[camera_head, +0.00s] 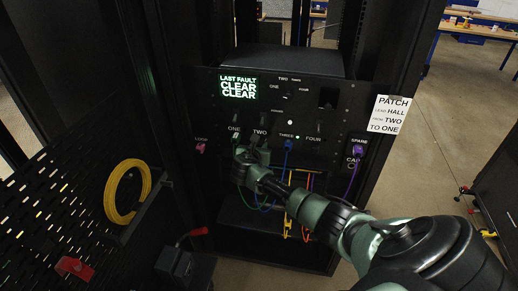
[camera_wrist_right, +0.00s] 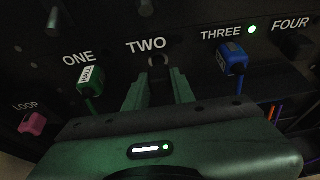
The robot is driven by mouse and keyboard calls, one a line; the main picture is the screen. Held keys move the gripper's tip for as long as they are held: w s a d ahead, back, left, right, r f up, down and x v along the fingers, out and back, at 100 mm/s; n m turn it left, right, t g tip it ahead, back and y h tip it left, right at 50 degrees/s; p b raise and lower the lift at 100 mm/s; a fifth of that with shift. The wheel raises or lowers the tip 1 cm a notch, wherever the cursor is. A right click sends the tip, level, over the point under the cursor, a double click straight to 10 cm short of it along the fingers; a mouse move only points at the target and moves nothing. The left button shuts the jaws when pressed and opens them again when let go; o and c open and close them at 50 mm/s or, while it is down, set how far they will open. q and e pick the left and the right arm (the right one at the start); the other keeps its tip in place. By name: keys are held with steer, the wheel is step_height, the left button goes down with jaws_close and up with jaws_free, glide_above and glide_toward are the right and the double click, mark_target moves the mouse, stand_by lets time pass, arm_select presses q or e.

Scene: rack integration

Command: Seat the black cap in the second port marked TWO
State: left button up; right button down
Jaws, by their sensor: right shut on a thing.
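My right gripper (camera_head: 252,154) is at the panel's lower row of ports, just below the TWO label. In the right wrist view its two green-tinted fingers (camera_wrist_right: 158,88) point at the port under TWO (camera_wrist_right: 157,60). The gripper is shut on a small dark thing between the fingers, most likely the black cap. The cap blends into the dark panel, and I cannot tell how far it sits in the port. My left gripper is not in view.
A green plug marked HALL (camera_wrist_right: 91,78) sits under ONE, left of the fingers. A blue plug (camera_wrist_right: 232,59) sits under THREE, close on the right. A pink plug (camera_head: 200,148) is at LOOP, a purple one (camera_head: 358,152) at SPARE. Cables hang below. A yellow coil (camera_head: 109,199) hangs left.

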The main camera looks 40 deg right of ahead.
steer(key=shift+w+d+r+b, duration=0.1)
steer(key=shift+w+d+b, duration=0.4)
steer(key=shift+w+d, duration=0.3)
steer(key=c, duration=1.1)
jaws_free()
steer(key=shift+d, duration=0.15)
steer(key=b+v, duration=0.1)
steer(key=v, duration=0.6)
steer(key=shift+s+a, duration=0.25)
steer(key=shift+s, duration=0.05)
